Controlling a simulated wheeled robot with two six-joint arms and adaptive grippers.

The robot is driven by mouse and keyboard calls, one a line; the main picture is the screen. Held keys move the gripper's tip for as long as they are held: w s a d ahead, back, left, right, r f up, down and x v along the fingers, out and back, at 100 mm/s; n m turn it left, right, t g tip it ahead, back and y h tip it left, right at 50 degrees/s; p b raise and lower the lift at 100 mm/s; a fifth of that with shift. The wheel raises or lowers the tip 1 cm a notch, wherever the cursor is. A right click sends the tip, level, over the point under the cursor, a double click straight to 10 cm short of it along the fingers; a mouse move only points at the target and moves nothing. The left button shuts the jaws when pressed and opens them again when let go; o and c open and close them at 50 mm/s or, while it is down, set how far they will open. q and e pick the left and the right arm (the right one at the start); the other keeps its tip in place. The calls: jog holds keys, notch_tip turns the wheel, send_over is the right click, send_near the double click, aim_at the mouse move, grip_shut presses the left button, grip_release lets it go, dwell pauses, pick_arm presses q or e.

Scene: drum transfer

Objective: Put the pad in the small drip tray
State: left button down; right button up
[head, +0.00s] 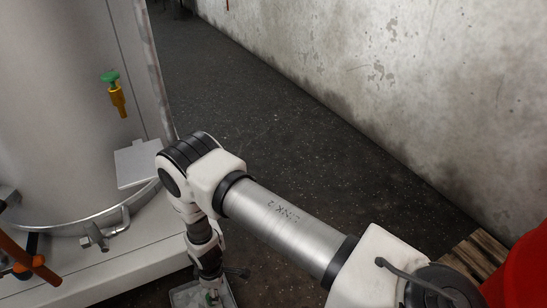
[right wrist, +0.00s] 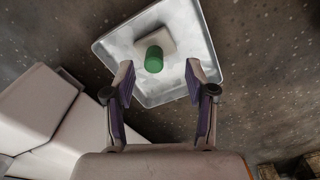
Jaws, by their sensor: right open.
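The small drip tray (right wrist: 168,100) is a pale grey, shallow square tray on the dark floor. It also shows at the bottom edge of the head view (head: 182,298), partly cut off. A flat off-white pad (right wrist: 164,36) with a green cylindrical grip (right wrist: 153,60) lies inside the tray, apart from its near rim in the picture. My right gripper (right wrist: 160,80) is open and points at the tray. Its fingertips are on either side of the space just in front of the green grip, holding nothing. My left gripper is not in view.
A large grey tank (head: 60,110) with a green-handled brass tap (head: 116,95) stands on a pale base (head: 120,275) at the left. A white square plate (head: 138,163) sits under the tap. A wooden pallet (head: 470,262) is at the right. Floor between tank and wall is clear.

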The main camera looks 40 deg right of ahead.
jog(key=s+d+r+m, duration=0.2)
jog(key=s+r+m, duration=0.1)
jog(key=s, duration=0.8)
jog(key=s+d+r+m, duration=0.3)
jog(key=s+m, duration=0.3)
jog(key=s, duration=0.5)
jog(key=shift+s+d+r, duration=0.15)
jog(key=shift+s+r, duration=0.2)
jog(key=shift+r, duration=0.2)
jog(key=shift+c, duration=0.4)
